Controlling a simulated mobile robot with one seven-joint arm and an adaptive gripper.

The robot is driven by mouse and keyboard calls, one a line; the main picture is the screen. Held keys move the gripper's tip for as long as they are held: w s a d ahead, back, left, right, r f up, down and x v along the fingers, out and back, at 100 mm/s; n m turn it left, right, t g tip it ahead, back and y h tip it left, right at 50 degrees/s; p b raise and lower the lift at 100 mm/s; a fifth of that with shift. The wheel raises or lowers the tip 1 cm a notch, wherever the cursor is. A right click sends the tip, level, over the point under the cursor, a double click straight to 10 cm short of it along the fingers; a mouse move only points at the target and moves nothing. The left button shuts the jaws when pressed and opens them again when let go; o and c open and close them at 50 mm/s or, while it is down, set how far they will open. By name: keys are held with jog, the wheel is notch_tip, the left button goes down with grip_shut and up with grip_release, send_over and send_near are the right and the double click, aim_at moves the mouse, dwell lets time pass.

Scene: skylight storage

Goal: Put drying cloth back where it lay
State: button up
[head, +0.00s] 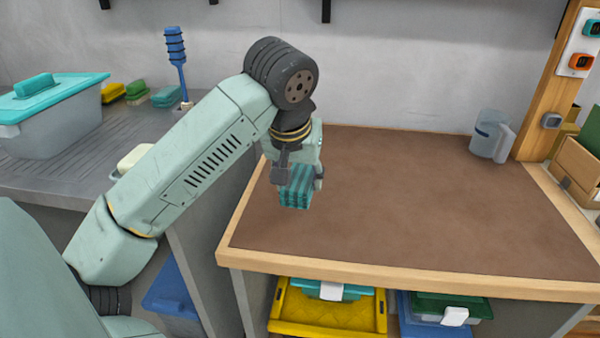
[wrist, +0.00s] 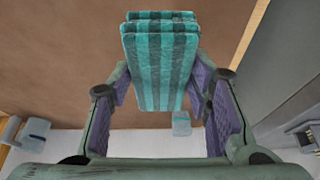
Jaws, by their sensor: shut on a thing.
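The drying cloth (head: 296,188) is a folded, thick stack with teal and dark green stripes. My gripper (head: 298,176) is shut on it and holds it over the left part of the brown worktop (head: 420,205). In the wrist view the cloth (wrist: 160,62) sits between the two purple-padded fingers of my gripper (wrist: 160,85), its striped face towards the camera. The gap between the cloth and the worktop cannot be judged well.
A clear jug (head: 488,136) stands at the worktop's back right; most of the brown top is bare. To the left, a drainboard (head: 60,165) bears a teal-lidded tub (head: 55,100), sponges (head: 135,90) and a blue brush (head: 177,55). A small pale teal object (wrist: 181,123) is unclear.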

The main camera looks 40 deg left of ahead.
aim_at(294, 190)
jog(key=shift+s+f+b, duration=0.1)
jog(key=shift+s+b, duration=0.05)
jog(key=shift+b, duration=0.2)
notch_tip(294, 190, down, 7)
jog(key=b, duration=0.6)
jog(key=shift+f+b, duration=0.5)
jog(key=shift+b, duration=0.6)
dwell(1.3)
jog(key=o, duration=1.1)
jog(key=shift+d+r, duration=0.1)
jog(key=shift+r, duration=0.05)
jog(key=shift+p+v, duration=2.1)
jog(key=shift+v, duration=1.8)
